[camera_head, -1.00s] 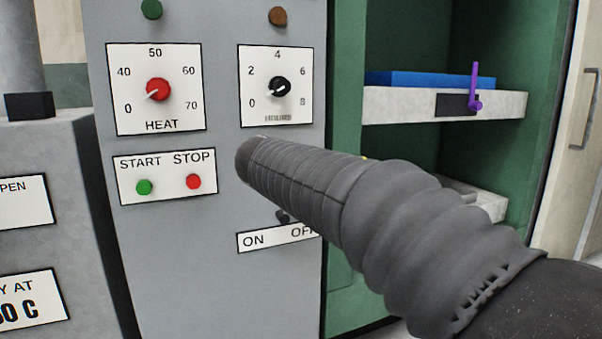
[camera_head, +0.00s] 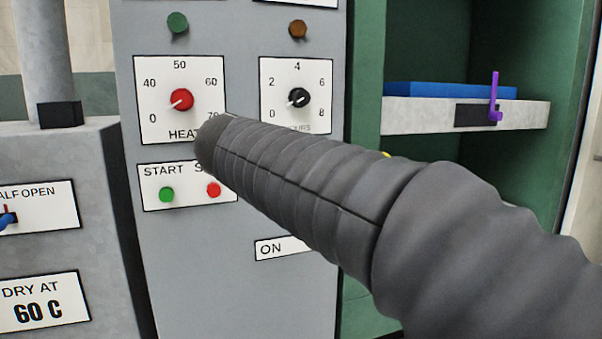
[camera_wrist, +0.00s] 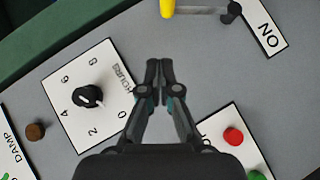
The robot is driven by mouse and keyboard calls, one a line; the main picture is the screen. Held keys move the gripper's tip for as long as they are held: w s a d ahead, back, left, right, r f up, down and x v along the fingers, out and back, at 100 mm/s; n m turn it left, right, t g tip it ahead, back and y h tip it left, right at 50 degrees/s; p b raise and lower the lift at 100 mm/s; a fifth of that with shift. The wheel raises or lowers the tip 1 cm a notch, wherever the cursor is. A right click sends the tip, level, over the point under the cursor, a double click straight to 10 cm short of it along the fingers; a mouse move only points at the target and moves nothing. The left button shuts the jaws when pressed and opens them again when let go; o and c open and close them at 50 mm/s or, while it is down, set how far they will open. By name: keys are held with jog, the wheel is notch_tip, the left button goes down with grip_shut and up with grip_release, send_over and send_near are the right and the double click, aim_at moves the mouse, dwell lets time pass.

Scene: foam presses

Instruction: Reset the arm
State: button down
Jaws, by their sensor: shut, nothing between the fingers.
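My gripper (camera_wrist: 160,75) shows in the wrist view with its two dark fingers together and nothing between them. It hangs in front of the grey control panel (camera_head: 215,280), between the hours dial (camera_wrist: 88,97) and the red stop button (camera_wrist: 233,136). In the head view my dark ribbed arm reaches from the lower right across the panel, and the gripper's fingers are hidden. Its far end overlaps the heat label and the stop label. I cannot tell how far the fingers are from the panel.
The red heat knob (camera_head: 181,100) and green start button (camera_head: 167,195) are on the panel. A yellow piece (camera_wrist: 168,8) sits near the ON label (camera_wrist: 268,38).

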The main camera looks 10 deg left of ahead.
jog(key=shift+s+a+r, duration=0.1)
jog(key=shift+s+r, duration=0.15)
jog(key=shift+s, duration=0.3)
jog(key=s+d+f+g+y, duration=0.1)
jog(key=s+d+f+g, duration=0.15)
jog(key=f, duration=0.55)
jog(key=s+d+f+g+y, duration=0.1)
jog(key=s+f+g, duration=0.25)
jog(key=f, duration=0.55)
jog(key=s+d+f+m, duration=0.3)
jog(key=s+d+f, duration=0.1)
jog(key=s+d, duration=0.3)
jog(key=s+d+f+m+g, duration=0.1)
jog(key=s+d+f+m, duration=0.3)
jog(key=d, duration=0.5)
jog(key=s+d+f+m+g+y, duration=0.1)
jog(key=s+d+f+m, duration=0.3)
jog(key=s+d, duration=0.4)
jog(key=shift+s+f, duration=0.3)
jog(key=shift+s, duration=0.55)
